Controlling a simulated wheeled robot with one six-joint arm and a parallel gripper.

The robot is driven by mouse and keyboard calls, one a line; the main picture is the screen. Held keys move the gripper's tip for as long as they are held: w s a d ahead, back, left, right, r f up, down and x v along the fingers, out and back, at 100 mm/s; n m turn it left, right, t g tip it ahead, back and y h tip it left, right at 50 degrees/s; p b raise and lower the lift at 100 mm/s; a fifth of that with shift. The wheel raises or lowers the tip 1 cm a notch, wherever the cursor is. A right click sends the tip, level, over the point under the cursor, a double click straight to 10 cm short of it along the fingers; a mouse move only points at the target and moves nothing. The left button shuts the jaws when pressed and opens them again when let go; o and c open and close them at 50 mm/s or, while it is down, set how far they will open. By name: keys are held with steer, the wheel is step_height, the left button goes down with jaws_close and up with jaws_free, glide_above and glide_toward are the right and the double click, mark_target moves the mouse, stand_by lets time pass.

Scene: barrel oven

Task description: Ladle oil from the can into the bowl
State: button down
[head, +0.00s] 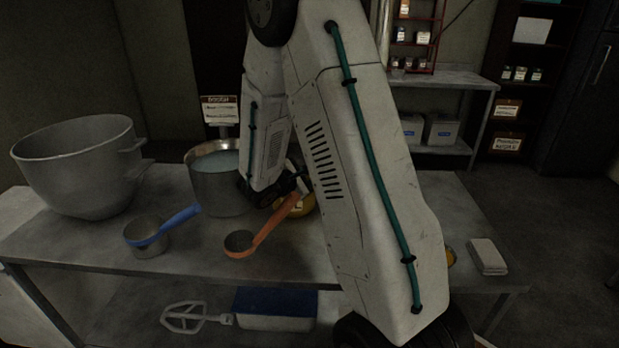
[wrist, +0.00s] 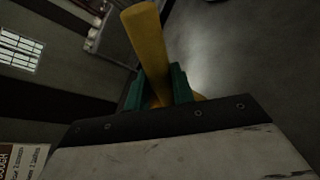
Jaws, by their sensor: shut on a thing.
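In the wrist view my gripper (wrist: 155,88) is shut on a yellow handle (wrist: 148,40), which looks like a ladle's. The ladle's cup cannot be made out there. In the head view my arm covers the middle of the table, and a bit of yellow (head: 304,206) shows beside it. A large grey metal bowl (head: 75,165) stands at the left end of the table. A metal pot (head: 217,190) with pale liquid stands right of it, close to my arm. I see no can that I can identify as the oil can; it may be hidden behind my arm.
A blue-handled scoop (head: 150,240) and an orange-handled scoop (head: 255,236) lie near the table's (head: 80,245) front. A sign (head: 220,110) stands behind the pot. A pale block (head: 487,256) lies at the right end. A yellow item (head: 450,257) is partly hidden by my arm.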

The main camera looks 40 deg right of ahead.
step_height(320, 180, up, 12)
stand_by(0.7)
steer(key=shift+a, duration=0.1)
stand_by(0.3)
